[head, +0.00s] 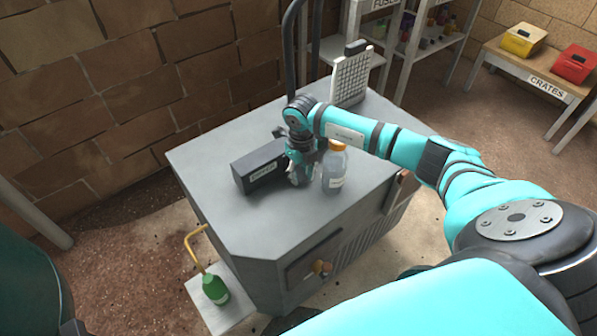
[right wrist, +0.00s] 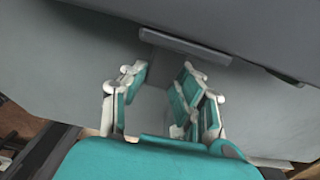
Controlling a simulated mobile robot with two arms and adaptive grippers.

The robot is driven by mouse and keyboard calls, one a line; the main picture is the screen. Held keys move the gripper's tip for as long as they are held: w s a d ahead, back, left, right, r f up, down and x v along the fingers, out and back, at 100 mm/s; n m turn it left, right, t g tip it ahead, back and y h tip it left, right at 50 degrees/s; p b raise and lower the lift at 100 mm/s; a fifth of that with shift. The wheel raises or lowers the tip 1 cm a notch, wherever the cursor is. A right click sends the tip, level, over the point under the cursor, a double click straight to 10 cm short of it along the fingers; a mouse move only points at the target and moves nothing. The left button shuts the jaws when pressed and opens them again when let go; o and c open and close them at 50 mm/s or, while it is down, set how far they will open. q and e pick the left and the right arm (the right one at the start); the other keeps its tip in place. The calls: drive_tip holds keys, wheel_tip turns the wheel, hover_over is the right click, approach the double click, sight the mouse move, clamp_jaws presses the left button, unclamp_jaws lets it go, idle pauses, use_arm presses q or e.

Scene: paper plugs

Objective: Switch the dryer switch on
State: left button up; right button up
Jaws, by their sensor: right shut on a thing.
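The grey cabinet (head: 215,165) carries a dark panel with an orange-brown knob (head: 320,267) low on its front. I cannot tell whether this knob is the dryer switch. My right gripper (head: 300,178) is low over the cabinet top, between a dark labelled box (head: 258,170) and a clear bottle with an orange cap (head: 338,147). It is well above and behind the knob. In the right wrist view the gripper (right wrist: 157,112) is shut on a pale grey thing (right wrist: 150,108), mostly hidden by the fingers. My left gripper is out of view.
A white grid-like rack (head: 350,80) stands at the back of the cabinet top. A green bottle with a bent yellow tube (head: 215,290) stands on a low ledge at front left. The front of the cabinet top is clear. A crates bench (head: 510,62) is far right.

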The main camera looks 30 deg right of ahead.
drive_tip(key=shift+r, duration=0.2)
drive_tip(key=shift+w+r+p, duration=0.1)
drive_tip(key=shift+r+p, duration=0.95)
drive_tip(key=shift+r, duration=0.6)
drive_tip(key=shift+r+p, duration=0.35)
drive_tip(key=shift+p, duration=0.2)
drive_tip(key=shift+r+p, duration=0.3)
drive_tip(key=shift+r, duration=0.3)
drive_tip(key=o, duration=0.8)
